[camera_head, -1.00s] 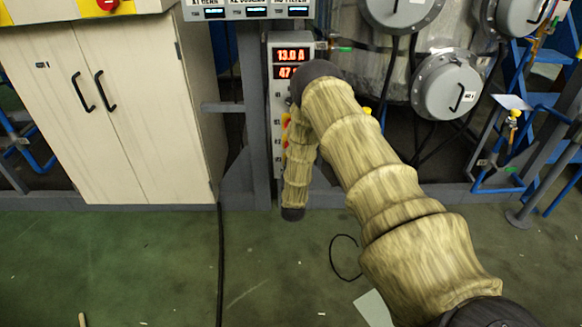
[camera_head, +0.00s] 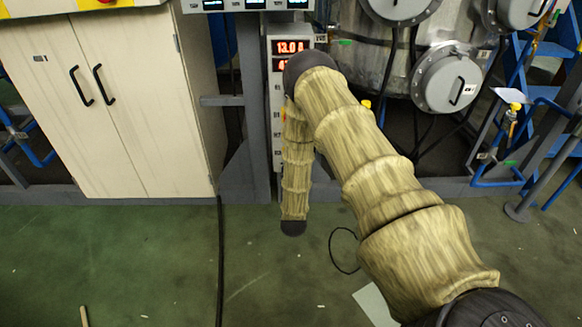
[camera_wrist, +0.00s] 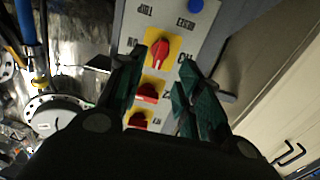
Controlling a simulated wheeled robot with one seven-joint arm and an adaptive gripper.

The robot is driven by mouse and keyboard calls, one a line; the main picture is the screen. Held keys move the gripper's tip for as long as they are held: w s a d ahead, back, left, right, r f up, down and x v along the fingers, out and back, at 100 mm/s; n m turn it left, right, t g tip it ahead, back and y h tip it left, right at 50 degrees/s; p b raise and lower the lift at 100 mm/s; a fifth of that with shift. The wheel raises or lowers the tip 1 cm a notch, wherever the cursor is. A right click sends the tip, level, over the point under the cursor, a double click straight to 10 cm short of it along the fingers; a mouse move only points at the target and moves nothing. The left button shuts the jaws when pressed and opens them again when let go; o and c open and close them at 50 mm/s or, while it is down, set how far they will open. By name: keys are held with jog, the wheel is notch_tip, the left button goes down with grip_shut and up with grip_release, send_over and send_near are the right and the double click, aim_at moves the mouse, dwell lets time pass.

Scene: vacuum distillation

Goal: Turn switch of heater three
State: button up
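The grey heater control panel (camera_head: 276,140) stands behind my arm in the head view, with red lit displays (camera_head: 291,47) at its top. My arm covers its switches there. In the wrist view, the panel (camera_wrist: 190,38) appears upside down with a column of red rotary knobs on yellow plates. The knob nearest the fingertips (camera_wrist: 160,50) lies beside the TRIP and RESET lettering; I cannot clearly read its number. Two more knobs, a middle one (camera_wrist: 148,92) and another (camera_wrist: 139,120), follow toward my palm. My gripper (camera_wrist: 163,58) is open, its fingers spread either side of the nearest knob, contact unclear.
A blue button (camera_wrist: 195,6) sits farther along the panel. A beige cabinet (camera_head: 110,110) stands left of the panel, metal vessels with round flanges (camera_head: 449,84) to the right. A black cable (camera_head: 220,260) crosses the open green floor.

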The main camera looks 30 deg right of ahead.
jog(key=shift+v, duration=1.75)
jog(key=s+a+f+n+g+y, duration=0.2)
jog(key=s+a+f+g+y, duration=0.2)
jog(key=s+a+f, duration=0.3)
jog(key=s+a+f+n+g+y, duration=0.1)
jog(key=s+a+f+g+y, duration=0.2)
jog(key=s+a+f, duration=0.55)
jog(key=s+a+n+g+y, duration=0.2)
jog(key=s+a+g, duration=0.2)
jog(key=s, duration=1)
jog(key=s+a+r+g, duration=0.1)
jog(key=s+r+g, duration=0.1)
jog(key=s, duration=0.5)
jog(key=s+a+r+g, duration=0.1)
jog(key=s+a+g, duration=0.1)
jog(key=s, duration=0.5)
notch_tip(320, 180, up, 22)
jog(key=w+p, duration=0.1)
jog(key=p, duration=2.1)
jog(key=shift+d+f+n+y, duration=0.2)
jog(key=shift+n+y, duration=0.1)
jog(key=shift+n, duration=0.1)
